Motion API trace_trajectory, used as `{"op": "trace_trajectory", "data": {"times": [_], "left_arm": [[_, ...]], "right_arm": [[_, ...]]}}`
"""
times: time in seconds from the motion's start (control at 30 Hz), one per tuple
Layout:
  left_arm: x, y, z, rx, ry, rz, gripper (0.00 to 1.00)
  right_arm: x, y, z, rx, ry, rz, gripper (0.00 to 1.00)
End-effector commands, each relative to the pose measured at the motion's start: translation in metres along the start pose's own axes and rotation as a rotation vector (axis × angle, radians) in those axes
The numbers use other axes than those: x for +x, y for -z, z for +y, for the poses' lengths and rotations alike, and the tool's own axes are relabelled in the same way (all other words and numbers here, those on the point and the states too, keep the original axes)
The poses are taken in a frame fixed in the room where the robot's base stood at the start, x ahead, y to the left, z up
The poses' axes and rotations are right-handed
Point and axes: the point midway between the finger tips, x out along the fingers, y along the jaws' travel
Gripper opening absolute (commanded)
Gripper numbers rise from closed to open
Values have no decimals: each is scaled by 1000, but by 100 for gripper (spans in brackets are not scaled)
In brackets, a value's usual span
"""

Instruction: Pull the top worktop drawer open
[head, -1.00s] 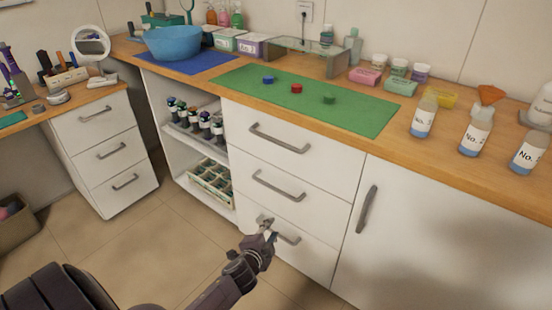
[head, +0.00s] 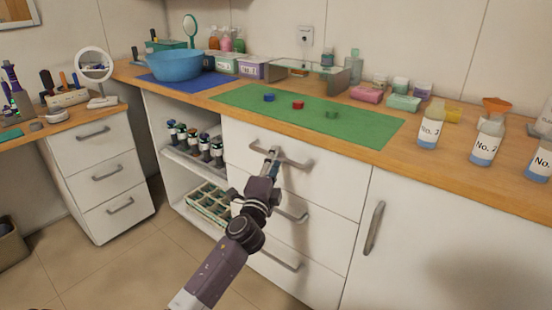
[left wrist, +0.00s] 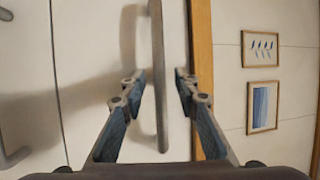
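The top worktop drawer (head: 332,186) is a white front under the wooden worktop, flush and closed in the head view. Its grey bar handle (head: 294,162) runs across it and also shows upright in the left wrist view (left wrist: 157,60). My left gripper (head: 271,154) is at the left part of this handle. In the left wrist view my left gripper (left wrist: 160,82) is open, one finger on each side of the bar, with gaps visible. I cannot tell how deep the bar sits between the fingers. My right gripper is not in view.
Two more drawers with handles (head: 277,260) lie below. A cupboard door with an upright handle (head: 374,228) is to the right. Open shelves with bottles (head: 204,147) are to the left. A green mat (head: 360,123) and labelled bottles (head: 431,128) are on the worktop.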

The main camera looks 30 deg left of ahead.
Motion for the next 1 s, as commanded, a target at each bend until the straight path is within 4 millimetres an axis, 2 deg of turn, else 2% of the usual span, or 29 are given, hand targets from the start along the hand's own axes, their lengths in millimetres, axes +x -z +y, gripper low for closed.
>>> {"op": "trace_trajectory", "data": {"times": [0.13,0.43,0.47,0.7,1.0], "left_arm": [[11,0,1,-1,-1,0,29],[14,0,1,-2,-1,0,29],[14,0,1,-2,-1,0,28],[14,0,1,-1,-2,0,1],[13,0,1,-1,-2,0,0]], "right_arm": [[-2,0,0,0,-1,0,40],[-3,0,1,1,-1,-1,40],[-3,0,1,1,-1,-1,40],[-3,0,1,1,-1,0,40],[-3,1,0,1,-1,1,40]]}}
